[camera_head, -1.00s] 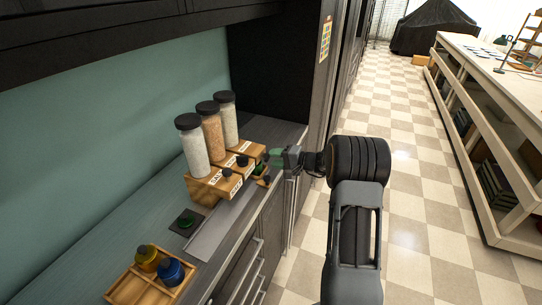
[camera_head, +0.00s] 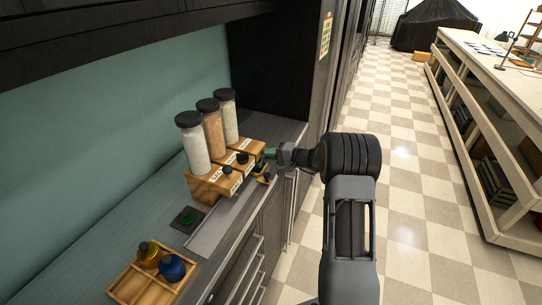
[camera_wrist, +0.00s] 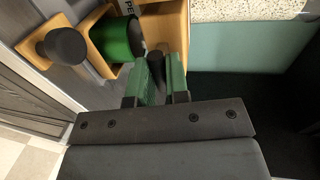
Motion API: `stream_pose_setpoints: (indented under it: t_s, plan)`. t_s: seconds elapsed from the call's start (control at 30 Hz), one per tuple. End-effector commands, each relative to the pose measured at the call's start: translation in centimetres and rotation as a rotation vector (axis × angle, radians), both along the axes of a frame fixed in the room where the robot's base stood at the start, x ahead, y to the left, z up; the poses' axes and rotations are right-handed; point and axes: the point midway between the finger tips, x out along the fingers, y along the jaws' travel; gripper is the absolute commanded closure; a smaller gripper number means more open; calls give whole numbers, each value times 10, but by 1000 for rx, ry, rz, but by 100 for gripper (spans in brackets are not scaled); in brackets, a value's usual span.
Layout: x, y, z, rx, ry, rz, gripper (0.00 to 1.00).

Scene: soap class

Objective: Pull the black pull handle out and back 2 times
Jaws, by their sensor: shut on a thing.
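A wooden dispenser (camera_head: 206,191) with labelled fronts and three black-capped jars (camera_head: 193,144) stands on the counter. Short black knobs (camera_head: 242,158) stick out of its front. My gripper (camera_head: 269,155) is at its far right end. In the wrist view, the green fingers of my gripper (camera_wrist: 156,88) are shut on a black pull handle (camera_wrist: 156,58), one finger on each side. In the head view my gripper mostly hides this handle.
Another black knob (camera_wrist: 67,46) is left of the cup in the wrist view. A wooden tray (camera_head: 122,286) with yellow and blue bottles stands at the near end of the counter (camera_head: 90,252). A tall dark cabinet is beyond the dispenser. The tiled aisle is clear.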

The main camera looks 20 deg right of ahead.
Motion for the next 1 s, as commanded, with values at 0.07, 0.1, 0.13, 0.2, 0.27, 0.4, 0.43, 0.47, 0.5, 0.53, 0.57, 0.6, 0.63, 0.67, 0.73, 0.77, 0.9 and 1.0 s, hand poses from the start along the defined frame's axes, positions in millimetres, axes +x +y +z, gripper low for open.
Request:
stream_pose_setpoints:
  t_s: [0.07, 0.1, 0.13, 0.2, 0.27, 0.4, 0.43, 0.47, 0.5, 0.53, 0.57, 0.6, 0.63, 0.67, 0.73, 0.77, 0.9, 1.0]
  plan:
    - [0, 0, 0, -1, 1, 0, 100]
    - [0, 0, 0, 0, 1, 0, 100]
    - [0, 0, 0, 0, 1, 0, 100]
    - [0, 0, -1, 0, 1, 0, 100]
    - [0, 0, -1, 0, 1, 0, 100]
    - [-1, -1, -1, 0, 1, -1, 100]
    - [-1, -2, -2, -1, 1, -1, 100]
    - [-3, -4, -3, -1, 0, -2, 100]
    - [-5, -7, -4, 0, 0, -2, 100]
    - [-7, -9, -4, -2, -2, -2, 100]
    - [-10, -12, -5, -2, -3, -1, 100]
    - [-13, -17, -6, -2, -1, -3, 100]
    - [-16, -20, -6, -2, -1, -4, 100]
    - [-19, -23, -5, -2, -1, -3, 100]
    - [-23, -27, -3, -3, 0, -1, 100]
    - [-23, -27, -2, -2, 0, -1, 100]
    - [-24, -28, -1, -2, 3, -1, 100]
    - [-24, -28, -2, -2, 4, -2, 82]
